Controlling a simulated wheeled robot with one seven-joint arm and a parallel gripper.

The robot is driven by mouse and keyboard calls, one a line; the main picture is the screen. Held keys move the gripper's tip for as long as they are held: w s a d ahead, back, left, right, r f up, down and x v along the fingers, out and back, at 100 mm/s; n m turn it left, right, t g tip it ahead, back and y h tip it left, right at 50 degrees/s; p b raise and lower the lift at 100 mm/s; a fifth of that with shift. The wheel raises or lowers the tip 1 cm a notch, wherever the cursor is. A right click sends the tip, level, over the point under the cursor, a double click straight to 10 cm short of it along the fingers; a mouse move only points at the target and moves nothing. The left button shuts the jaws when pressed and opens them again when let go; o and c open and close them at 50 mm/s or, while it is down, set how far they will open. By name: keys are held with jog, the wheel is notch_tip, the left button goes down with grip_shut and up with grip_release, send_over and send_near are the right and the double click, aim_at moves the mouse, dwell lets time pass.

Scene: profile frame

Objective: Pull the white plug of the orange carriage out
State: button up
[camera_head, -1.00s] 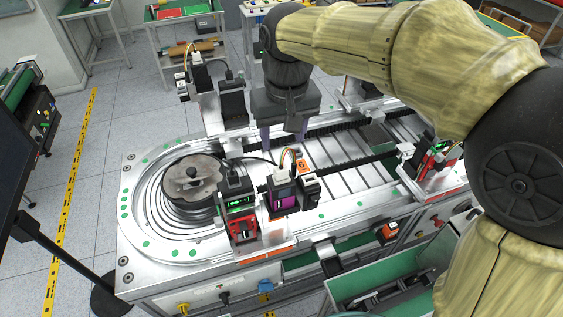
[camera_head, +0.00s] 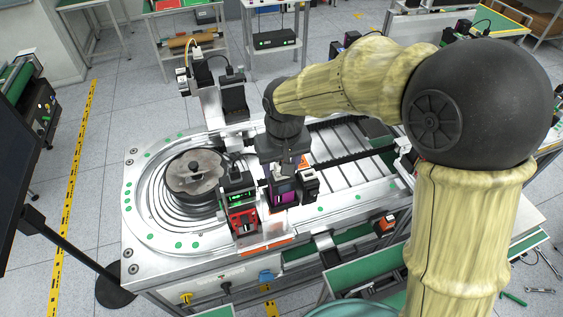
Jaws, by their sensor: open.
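The carriage at the near side of the track has an orange strip (camera_head: 266,244) at its base. It bears a red module with a green display (camera_head: 240,207), a module with a purple front (camera_head: 283,193) and a small black-and-white module (camera_head: 308,184). My gripper (camera_head: 284,168) is open, pointing down just over and behind the purple-fronted module. It hides most of that module's top. I cannot make out the white plug clearly behind the gripper, nor tell whether the fingers touch it.
A round grey disc (camera_head: 195,172) lies in the track's left loop. A tall dark module (camera_head: 233,97) stands on the far side. Green-topped trays (camera_head: 365,272) sit below the near edge. Metal track slats (camera_head: 335,147) lie to the right of my gripper.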

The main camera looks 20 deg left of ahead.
jog(key=c, duration=1)
jog(key=shift+c, duration=0.2)
jog(key=shift+r+p, duration=0.8)
jog(key=shift+r, duration=0.25)
jog(key=shift+r+p, duration=1.15)
jog(key=shift+r, duration=0.35)
jog(key=shift+w+d, duration=0.1)
